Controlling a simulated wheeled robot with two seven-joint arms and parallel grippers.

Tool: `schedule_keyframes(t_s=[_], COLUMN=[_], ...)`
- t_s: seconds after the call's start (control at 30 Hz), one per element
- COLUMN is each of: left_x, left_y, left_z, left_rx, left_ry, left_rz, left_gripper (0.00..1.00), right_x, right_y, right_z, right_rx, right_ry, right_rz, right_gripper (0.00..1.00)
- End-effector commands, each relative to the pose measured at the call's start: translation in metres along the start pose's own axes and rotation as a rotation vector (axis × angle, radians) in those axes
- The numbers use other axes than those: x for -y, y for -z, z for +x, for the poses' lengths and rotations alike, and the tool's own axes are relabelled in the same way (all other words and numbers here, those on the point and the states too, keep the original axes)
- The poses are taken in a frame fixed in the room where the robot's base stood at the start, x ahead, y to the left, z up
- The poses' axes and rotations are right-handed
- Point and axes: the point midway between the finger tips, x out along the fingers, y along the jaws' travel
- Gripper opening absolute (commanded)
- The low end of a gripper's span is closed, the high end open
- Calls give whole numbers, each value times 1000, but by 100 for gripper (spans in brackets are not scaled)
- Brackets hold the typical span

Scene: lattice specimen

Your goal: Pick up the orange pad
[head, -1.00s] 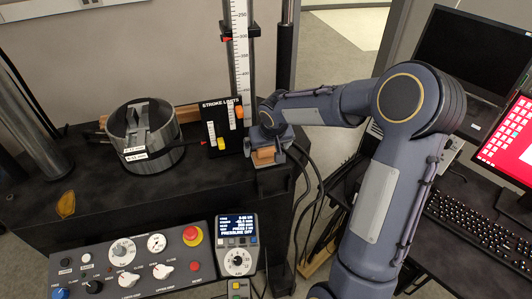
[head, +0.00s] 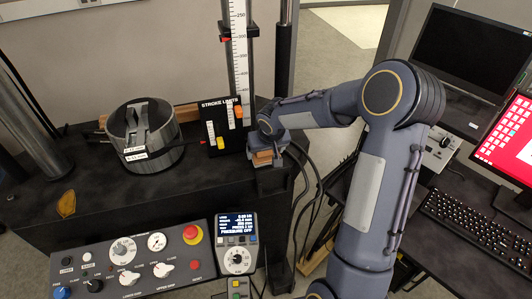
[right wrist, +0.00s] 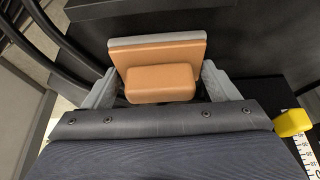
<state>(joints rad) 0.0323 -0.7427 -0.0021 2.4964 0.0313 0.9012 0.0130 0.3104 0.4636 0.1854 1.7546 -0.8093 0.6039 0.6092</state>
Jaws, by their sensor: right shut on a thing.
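The orange pad shows in the right wrist view (right wrist: 160,84) as a rounded orange block on a wider orange plate with a grey backing. My right gripper (right wrist: 158,88) has its grey fingers on either side of the block and is shut on it. In the head view the pad (head: 262,157) shows partly between the fingers of my right gripper (head: 267,163), at the right end of the dark machine table. The fingers hide part of it there. I cannot tell whether the pad still touches the table. My left gripper is not in view.
The stroke limits panel (head: 211,128) and the upright scale (head: 239,50) stand close left of the gripper. A grey metal ring (head: 143,135) sits farther left. A control panel (head: 130,262) lies in front. Black cables (head: 312,185) hang just right of the gripper.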

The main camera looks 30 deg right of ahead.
Motion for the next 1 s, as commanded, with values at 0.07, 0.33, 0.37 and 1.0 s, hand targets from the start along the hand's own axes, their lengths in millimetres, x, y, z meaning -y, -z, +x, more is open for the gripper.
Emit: schedule_keyframes(t_s=[0.07,0.33,0.37,1.0], left_x=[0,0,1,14], left_y=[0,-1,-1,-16], left_z=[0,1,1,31], left_rx=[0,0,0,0], left_ry=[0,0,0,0], left_rz=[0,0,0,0], left_gripper=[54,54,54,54], right_x=[0,0,0,34], right_y=[1,12,14,-66], right_z=[-1,-26,-31,-161], right_rx=[-1,-7,-6,-3], right_ry=[0,-1,1,1], right_rz=[0,1,1,-2], right_gripper=[59,59,59,59])
